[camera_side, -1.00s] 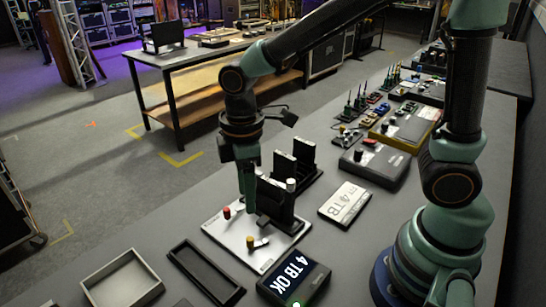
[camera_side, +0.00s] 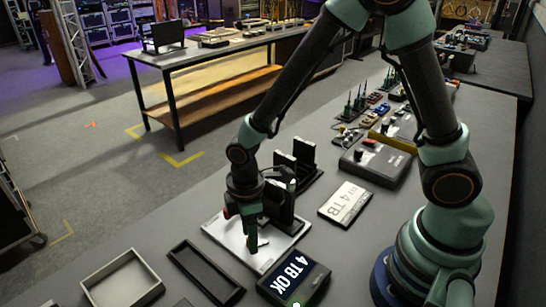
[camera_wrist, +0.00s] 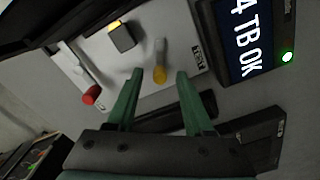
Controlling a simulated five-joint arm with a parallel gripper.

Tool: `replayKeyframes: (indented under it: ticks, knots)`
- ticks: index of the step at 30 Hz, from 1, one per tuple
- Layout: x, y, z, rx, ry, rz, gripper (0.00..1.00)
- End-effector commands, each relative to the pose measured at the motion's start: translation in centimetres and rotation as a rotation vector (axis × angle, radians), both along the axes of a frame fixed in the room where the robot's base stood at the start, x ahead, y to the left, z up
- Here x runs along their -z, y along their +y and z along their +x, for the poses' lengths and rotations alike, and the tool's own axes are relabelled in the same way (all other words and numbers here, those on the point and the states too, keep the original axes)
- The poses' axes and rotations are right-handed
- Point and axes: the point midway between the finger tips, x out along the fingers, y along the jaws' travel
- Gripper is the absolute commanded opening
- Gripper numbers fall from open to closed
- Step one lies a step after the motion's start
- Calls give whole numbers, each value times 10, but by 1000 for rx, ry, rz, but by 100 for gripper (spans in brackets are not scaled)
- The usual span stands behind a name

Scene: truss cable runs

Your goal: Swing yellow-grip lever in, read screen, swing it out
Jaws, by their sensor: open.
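My gripper (camera_side: 251,241) is over the white plate (camera_side: 219,228), its fingers pointing down. A red-grip lever (camera_wrist: 91,95) is on the same plate to the left in the wrist view. The screen (camera_side: 294,277) reads "4 TB OK" and a green light glows beside it; it also shows in the wrist view (camera_wrist: 246,40).
A black upright dock (camera_side: 280,205) stands at the plate's back. An empty black tray (camera_side: 205,272) and a grey tray (camera_side: 122,279) lie at the front left. A label card reading "4 TB" (camera_side: 345,204) lies to the right, with a dark box (camera_side: 377,166) behind it.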

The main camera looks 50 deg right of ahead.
Motion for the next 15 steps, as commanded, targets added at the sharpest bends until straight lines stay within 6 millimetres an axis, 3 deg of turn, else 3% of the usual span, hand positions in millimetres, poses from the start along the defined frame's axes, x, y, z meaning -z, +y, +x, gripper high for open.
replayKeyframes:
  ticks: [7, 8, 9, 12, 15]
  knots:
    - [1, 0, 0, 0, 0, 0, 52]
    - [1, 0, 0, 0, 0, 0, 48]
    - [1, 0, 0, 0, 0, 0, 33]
    - [1, 0, 0, 0, 0, 0, 0]
    - [1, 0, 0, 0, 0, 0, 0]
